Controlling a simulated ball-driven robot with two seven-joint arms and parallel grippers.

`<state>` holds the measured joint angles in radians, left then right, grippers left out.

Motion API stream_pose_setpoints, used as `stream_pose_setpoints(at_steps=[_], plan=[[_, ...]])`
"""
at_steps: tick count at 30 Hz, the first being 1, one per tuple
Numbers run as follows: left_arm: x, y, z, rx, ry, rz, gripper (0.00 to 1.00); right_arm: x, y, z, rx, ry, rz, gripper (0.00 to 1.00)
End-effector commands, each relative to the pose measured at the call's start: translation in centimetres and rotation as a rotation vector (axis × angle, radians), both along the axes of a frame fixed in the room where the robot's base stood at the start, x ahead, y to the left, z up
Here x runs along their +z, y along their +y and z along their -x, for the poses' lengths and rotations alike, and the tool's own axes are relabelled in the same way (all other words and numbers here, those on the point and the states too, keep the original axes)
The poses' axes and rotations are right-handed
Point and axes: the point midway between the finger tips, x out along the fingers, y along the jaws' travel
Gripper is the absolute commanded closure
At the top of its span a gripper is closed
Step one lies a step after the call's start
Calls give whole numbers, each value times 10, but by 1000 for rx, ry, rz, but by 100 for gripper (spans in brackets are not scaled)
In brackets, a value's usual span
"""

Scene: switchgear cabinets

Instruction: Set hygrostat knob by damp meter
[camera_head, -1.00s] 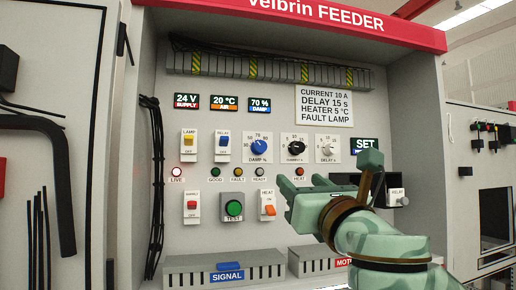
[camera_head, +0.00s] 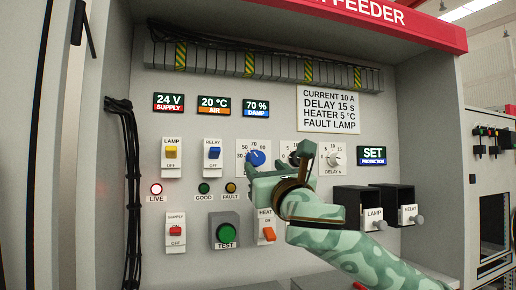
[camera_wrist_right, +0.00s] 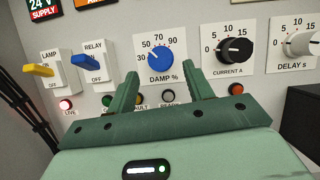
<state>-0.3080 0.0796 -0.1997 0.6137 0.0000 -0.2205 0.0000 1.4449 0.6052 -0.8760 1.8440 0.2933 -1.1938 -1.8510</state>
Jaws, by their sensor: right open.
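The hygrostat knob is the blue DAMP % dial (camera_head: 256,158), on a white scale plate marked from 30 to 90. In the right wrist view the blue knob (camera_wrist_right: 160,58) sits between and beyond my fingertips, with its white pointer mark toward the upper left. The damp meter (camera_head: 256,107) is a small display reading 70 % DAMP. My right gripper (camera_head: 264,180) is in front of the panel, just below the blue knob and partly over its plate. In the wrist view its green fingers (camera_wrist_right: 158,88) are apart and empty. My left gripper is not in view.
The black CURRENT A knob (camera_wrist_right: 235,50) and grey DELAY s knob (camera_head: 334,158) are right of the blue one. LAMP (camera_head: 171,151) and RELAY (camera_head: 214,151) switches are left. HEAT switch (camera_head: 268,234) and TEST button (camera_head: 226,231) lie below. Black boxes (camera_head: 352,198) protrude at right.

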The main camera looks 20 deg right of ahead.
Motion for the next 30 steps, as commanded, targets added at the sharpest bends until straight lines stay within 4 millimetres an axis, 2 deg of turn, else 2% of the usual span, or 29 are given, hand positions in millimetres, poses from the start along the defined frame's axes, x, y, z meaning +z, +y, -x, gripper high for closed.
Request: stream_pose_setpoints(at_steps=[1, 8, 12, 19, 20, 24, 25, 30], plan=[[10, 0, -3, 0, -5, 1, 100, 10, 0, -10, -3, 1, -1, 48], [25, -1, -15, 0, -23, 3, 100, 20, 3, -43, -1, 1, 0, 48], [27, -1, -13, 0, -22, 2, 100, 21, 3, -49, -1, 0, 0, 48], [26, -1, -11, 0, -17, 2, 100, 20, 3, -50, 0, 0, 0, 48], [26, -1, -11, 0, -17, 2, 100, 20, 3, -50, 0, 0, 0, 51], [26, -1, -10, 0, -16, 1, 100, 20, 3, -50, 0, 0, 0, 90], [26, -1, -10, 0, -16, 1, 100, 20, 3, -50, 0, 0, 0, 93], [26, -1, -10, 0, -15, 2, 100, 20, 3, -50, -1, 0, -4, 93]])
